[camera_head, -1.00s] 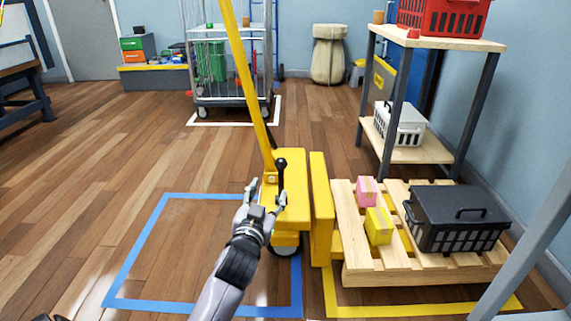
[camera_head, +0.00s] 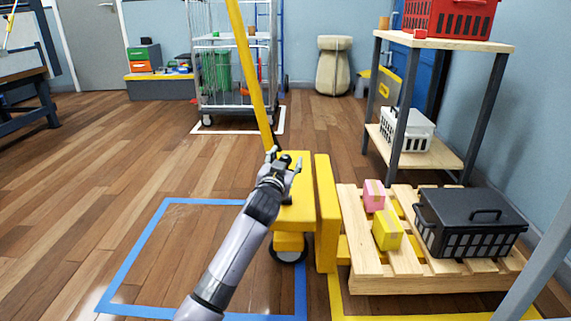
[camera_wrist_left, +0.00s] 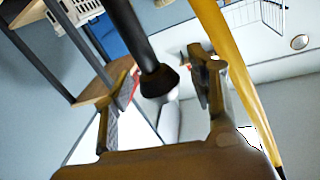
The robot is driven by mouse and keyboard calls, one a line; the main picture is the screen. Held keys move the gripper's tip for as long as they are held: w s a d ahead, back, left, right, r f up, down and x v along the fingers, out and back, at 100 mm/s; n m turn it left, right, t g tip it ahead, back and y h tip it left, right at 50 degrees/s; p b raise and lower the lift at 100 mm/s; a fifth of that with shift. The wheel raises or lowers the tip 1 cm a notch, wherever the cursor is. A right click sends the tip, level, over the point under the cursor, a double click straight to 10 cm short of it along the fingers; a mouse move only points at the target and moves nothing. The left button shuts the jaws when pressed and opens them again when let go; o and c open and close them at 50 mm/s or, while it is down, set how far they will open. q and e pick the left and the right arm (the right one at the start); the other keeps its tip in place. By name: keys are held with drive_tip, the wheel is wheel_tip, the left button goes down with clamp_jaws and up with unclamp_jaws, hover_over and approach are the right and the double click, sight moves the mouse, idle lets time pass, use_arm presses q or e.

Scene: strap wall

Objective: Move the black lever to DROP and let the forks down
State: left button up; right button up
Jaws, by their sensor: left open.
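The yellow pallet jack (camera_head: 292,218) stands left of the pallet, its long yellow handle (camera_head: 248,70) leaning up and to the left. My left gripper (camera_head: 284,160) is over the jack's body at the foot of the handle. It is open and mostly hides the black lever in the head view. In the left wrist view, the black lever (camera_wrist_left: 140,50) reaches down between the two open fingers (camera_wrist_left: 160,95), with a gap on each side. The yellow handle (camera_wrist_left: 228,60) passes to the right there. The forks are mostly hidden by the wooden pallet (camera_head: 375,279). The lever's marks are not readable.
The pallet carries a pink box (camera_head: 374,195), a yellow box (camera_head: 387,230) and a black crate (camera_head: 470,222). A shelf (camera_head: 425,150) stands behind it. A wire cage trolley (camera_head: 232,105) is at the back. Floor inside the blue outline (camera_head: 150,235) is mostly clear.

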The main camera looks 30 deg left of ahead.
use_arm(q)
drive_tip(key=shift+c, duration=0.6)
clamp_jaws()
idle(0.3)
